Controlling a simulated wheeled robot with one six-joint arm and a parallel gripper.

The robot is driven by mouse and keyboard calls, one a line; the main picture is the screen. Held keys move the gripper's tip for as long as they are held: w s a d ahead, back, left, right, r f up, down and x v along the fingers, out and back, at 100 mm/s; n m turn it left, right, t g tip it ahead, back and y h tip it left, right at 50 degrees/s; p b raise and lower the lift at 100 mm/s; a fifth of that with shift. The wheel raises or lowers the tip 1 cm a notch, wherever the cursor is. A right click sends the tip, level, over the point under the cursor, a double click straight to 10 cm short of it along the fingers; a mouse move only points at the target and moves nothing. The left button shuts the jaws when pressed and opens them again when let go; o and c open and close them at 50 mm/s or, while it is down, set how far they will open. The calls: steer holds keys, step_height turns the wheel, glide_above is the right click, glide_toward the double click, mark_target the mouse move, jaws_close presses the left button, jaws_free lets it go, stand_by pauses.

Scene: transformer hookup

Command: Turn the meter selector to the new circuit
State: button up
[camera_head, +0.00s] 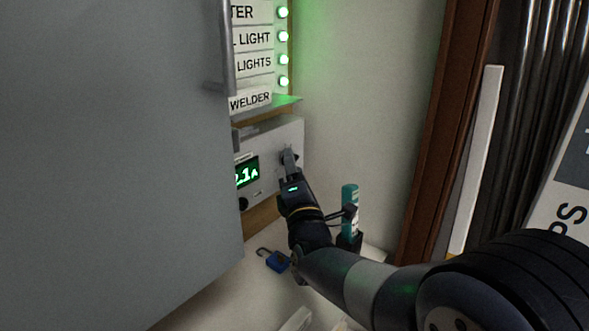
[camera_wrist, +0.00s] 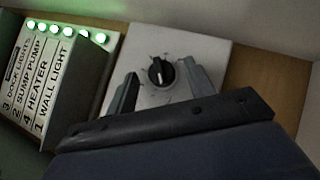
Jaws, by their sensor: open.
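The meter (camera_head: 270,142) is a pale grey box on the wall, with a green lit display (camera_head: 246,172) whose visible part reads about ".1A". In the wrist view its face (camera_wrist: 190,45) carries a round black selector knob (camera_wrist: 160,72) with a light pointer line, turned near the upright of the picture. Marks around the knob are too small to read. My gripper (camera_head: 289,157) reaches to the right part of the meter. In the wrist view its open fingers (camera_wrist: 160,92) stand to either side of the knob, with gaps showing, and hold nothing.
A large grey door (camera_head: 110,150) fills the left and hides part of the meter. A label panel (camera_head: 252,50) with several green lights sits above. A blue padlock (camera_head: 277,261) and teal cylinder (camera_head: 349,205) are below and right of my gripper.

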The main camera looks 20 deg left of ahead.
steer(key=shift+c, duration=0.3)
steer(key=c, duration=0.9)
steer(key=shift+r, duration=0.15)
